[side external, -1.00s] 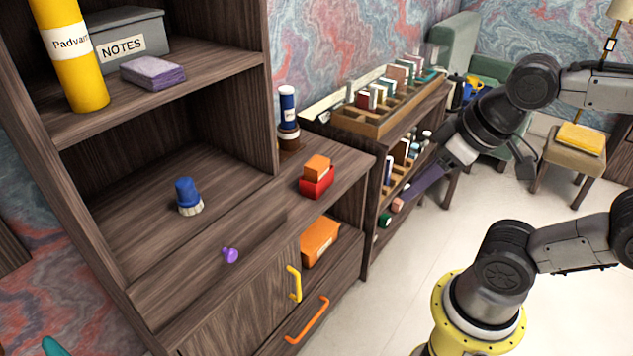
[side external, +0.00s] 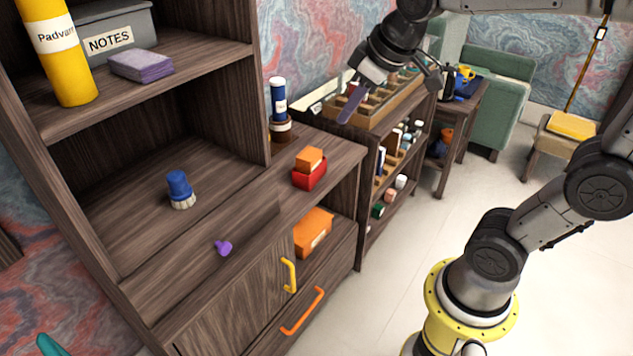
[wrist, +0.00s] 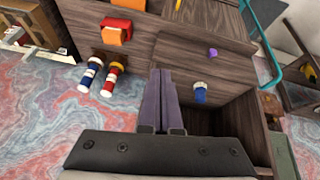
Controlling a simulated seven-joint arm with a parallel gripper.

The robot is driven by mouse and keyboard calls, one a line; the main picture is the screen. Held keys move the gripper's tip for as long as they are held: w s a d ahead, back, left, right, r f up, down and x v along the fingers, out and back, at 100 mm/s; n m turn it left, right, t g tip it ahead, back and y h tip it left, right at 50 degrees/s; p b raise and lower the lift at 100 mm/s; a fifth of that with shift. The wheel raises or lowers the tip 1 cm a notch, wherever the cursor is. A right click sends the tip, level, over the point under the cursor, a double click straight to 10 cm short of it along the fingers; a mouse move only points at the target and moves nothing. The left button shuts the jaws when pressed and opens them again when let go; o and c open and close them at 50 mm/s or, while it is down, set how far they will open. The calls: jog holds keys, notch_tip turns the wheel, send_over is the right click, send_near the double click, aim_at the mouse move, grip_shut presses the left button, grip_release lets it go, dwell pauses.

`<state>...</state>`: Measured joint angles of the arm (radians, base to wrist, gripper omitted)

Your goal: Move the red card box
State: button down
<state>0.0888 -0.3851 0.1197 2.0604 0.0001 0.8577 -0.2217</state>
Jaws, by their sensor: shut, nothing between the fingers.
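The red card box (side external: 311,178) stands on the cabinet's wooden top, right of the tall shelf, with an orange block (side external: 309,158) showing in its open top. In the wrist view the red box (wrist: 121,23) is at the upper left, with the orange block (wrist: 113,36) beside its edge. My gripper (side external: 345,120) is above and to the right of the box, in front of the divided wooden rack, apart from the box. In the wrist view its purple fingers (wrist: 161,72) are together and empty, pointing toward the cabinet.
A dark blue bottle (side external: 279,100) stands behind the box; the wrist view shows two striped bottles (wrist: 92,74) there. The wooden rack (side external: 372,118) holds several small items. An orange box (side external: 313,232) sits below.

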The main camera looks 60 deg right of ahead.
jog(key=w+d+f+g, duration=0.1)
jog(key=w+d+f, duration=0.2)
jog(key=w, duration=0.4)
jog(key=m+g, duration=0.1)
jog(key=g, duration=0.2)
send_over(316, 191)
jog(key=s+a, duration=0.3)
jog(key=a, duration=0.1)
notch_tip(316, 191, down, 13)
jog(key=shift+m+g, duration=0.6)
jog(key=shift+g, duration=0.2)
jog(key=d+f, duration=0.1)
jog(key=f, duration=0.5)
jog(key=d+f, duration=0.1)
jog(key=f, duration=0.6)
jog(key=d+f, duration=0.2)
jog(key=f, duration=0.4)
jog(key=shift+s+f, duration=0.15)
jog(key=shift+s, duration=0.25)
jog(key=shift+w, duration=1.2)
jog(key=shift+w+d, duration=0.1)
jog(key=shift+w, duration=0.55)
